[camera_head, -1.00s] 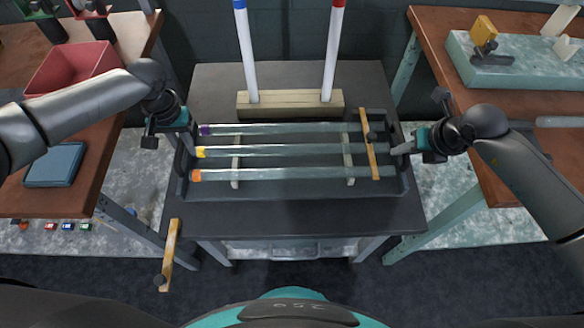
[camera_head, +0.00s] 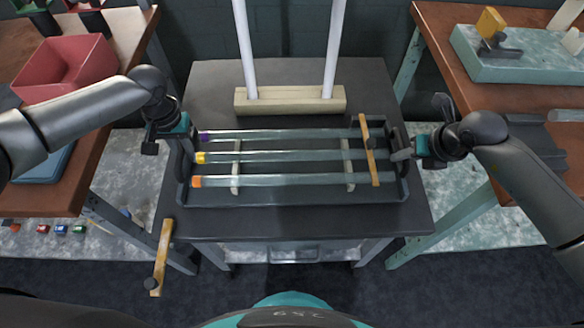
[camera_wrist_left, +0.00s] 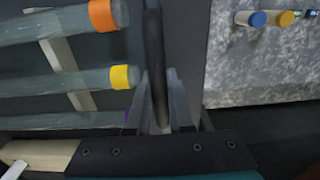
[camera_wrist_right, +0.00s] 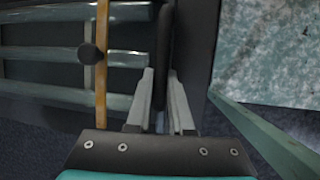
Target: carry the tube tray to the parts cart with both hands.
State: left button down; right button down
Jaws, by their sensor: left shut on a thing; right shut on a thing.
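The tube tray (camera_head: 300,202) is dark and looks level over a dark-topped table (camera_head: 290,226); I cannot tell if it touches the top. Three glass tubes (camera_head: 290,156) lie across it on pale supports, with purple, yellow and orange left ends. A wooden bar with a dark knob (camera_head: 370,155) crosses their right part. My left gripper (camera_head: 178,138) is shut on the tray's left end; in the left wrist view its fingers (camera_wrist_left: 160,98) straddle the wall. My right gripper (camera_head: 405,153) is shut on the right end; its fingers (camera_wrist_right: 160,92) straddle that wall. I cannot tell which table is the parts cart.
A wooden block (camera_head: 290,101) with two white posts stands behind the tray. Brown tables flank it; the left one holds a red bin (camera_head: 62,68), the right one a pale board (camera_head: 520,60). Another wooden bar (camera_head: 161,258) shows at the table's front left.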

pick_arm(q)
jog(key=shift+a+f, duration=0.15)
jog(key=shift+f, duration=0.1)
pick_arm(e)
jog(key=shift+w+d+f, duration=0.1)
jog(key=shift+f, duration=0.1)
pick_arm(q)
jog(key=c, duration=1.2)
grip_release()
jog(key=shift+f, duration=0.1)
jog(key=shift+c, duration=0.2)
pick_arm(e)
jog(key=c, duration=1.2)
grip_release()
jog(key=shift+f, duration=0.1)
jog(key=shift+c, duration=0.2)
pick_arm(q)
jog(key=o, duration=0.4)
pick_arm(e)
jog(key=o, duration=0.4)
pick_arm(q)
jog(key=shift+r, duration=0.2)
pick_arm(e)
jog(key=shift+o, duration=0.2)
